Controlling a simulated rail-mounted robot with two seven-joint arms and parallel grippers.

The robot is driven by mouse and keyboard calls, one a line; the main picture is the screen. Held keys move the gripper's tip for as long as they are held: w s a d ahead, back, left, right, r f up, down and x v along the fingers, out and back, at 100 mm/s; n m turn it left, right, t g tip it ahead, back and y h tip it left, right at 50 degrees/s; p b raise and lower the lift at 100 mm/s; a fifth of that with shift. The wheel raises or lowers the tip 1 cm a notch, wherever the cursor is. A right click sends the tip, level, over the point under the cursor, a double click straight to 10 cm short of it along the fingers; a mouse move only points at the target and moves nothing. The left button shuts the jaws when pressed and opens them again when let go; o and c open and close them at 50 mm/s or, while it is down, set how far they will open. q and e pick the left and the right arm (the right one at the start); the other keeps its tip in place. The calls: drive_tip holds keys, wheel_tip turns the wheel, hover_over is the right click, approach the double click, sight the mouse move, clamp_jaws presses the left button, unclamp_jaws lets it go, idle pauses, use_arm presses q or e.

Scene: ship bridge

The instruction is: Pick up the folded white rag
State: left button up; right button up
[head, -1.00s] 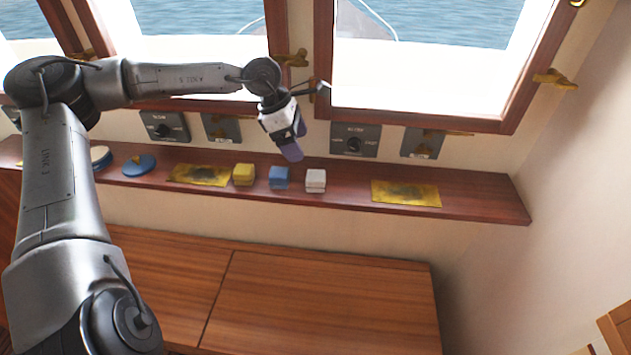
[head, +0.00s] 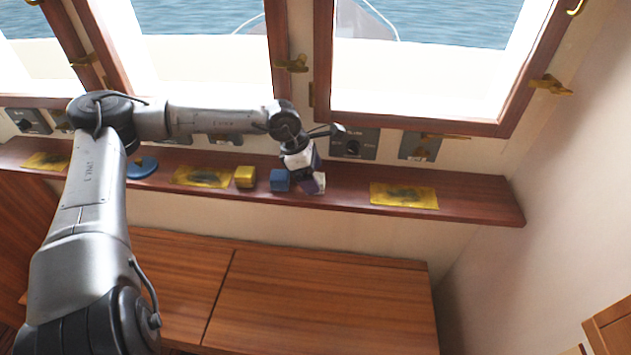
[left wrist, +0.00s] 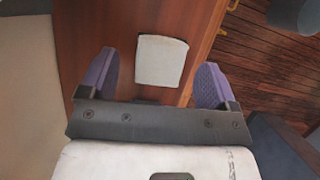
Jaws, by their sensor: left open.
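The folded white rag (left wrist: 161,61) lies on the wooden shelf, between and just beyond the two purple fingertips of my left gripper (left wrist: 155,75) in the left wrist view. The gripper is open and nothing is held. In the head view, my left gripper (head: 312,183) is over the rag (head: 320,183) and hides most of it, with a white edge showing at the right. I cannot tell whether the fingers touch it. My right gripper is in neither view.
A folded blue rag (head: 280,180) sits close to the left of the gripper, with a folded yellow one (head: 245,176) beyond it. Flat yellow cloths (head: 404,195) lie on the narrow shelf (head: 480,203). Knob panels (head: 354,144) and windows stand behind. The shelf's right end is bare.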

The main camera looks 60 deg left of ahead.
use_arm(q)
drive_tip(key=shift+x, duration=0.9)
drive_tip(key=shift+f, duration=0.1)
drive_tip(key=c, duration=1)
